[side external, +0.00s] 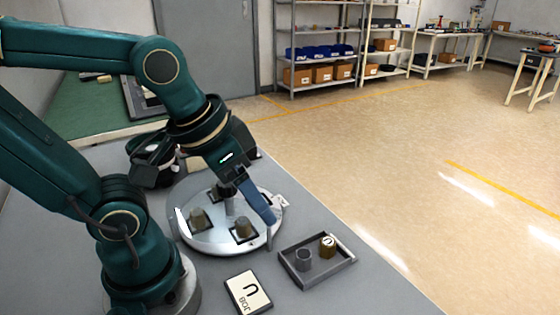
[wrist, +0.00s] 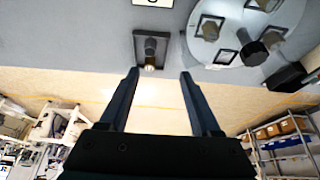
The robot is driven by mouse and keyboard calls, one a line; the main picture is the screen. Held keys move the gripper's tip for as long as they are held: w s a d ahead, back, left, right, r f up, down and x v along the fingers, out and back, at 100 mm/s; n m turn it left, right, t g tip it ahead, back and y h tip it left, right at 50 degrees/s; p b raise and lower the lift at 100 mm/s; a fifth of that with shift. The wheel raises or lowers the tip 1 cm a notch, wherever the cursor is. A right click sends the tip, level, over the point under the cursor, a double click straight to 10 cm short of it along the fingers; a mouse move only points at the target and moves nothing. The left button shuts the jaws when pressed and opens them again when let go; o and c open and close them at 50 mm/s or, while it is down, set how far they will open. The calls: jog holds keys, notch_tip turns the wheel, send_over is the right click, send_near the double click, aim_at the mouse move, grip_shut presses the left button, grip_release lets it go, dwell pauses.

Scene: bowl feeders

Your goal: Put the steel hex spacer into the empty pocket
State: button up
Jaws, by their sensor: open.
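The steel hex spacer (side external: 304,260) stands grey and upright in a small dark tray (side external: 318,283), beside a brass-coloured piece (side external: 327,245) with a mark on top. In the wrist view the tray (wrist: 137,40) lies ahead of the fingertips, with the grey spacer (wrist: 150,45) in it.
A card marked "JOB" (side external: 248,293) lies on the grey table left of the tray. A dark knob (wrist: 254,54) rises from the plate. The tabletop around the tray is mostly clear, and the table's edge is close to its right.

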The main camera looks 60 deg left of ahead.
jog(key=shift+s+r+t, duration=0.1)
jog(key=shift+s+t, duration=0.2)
jog(key=shift+s, duration=0.1)
jog(key=shift+s+a, duration=0.1)
jog(key=shift+s, duration=0.15)
jog(key=shift+c, duration=1.1)
jog(key=g, duration=0.5)
send_over(304, 254)
jog(key=f, duration=0.8)
jog(key=shift+w+a, duration=0.1)
jog(key=shift+w, duration=0.1)
jog(key=shift+s+f, duration=0.2)
jog(key=shift+f, duration=2.75)
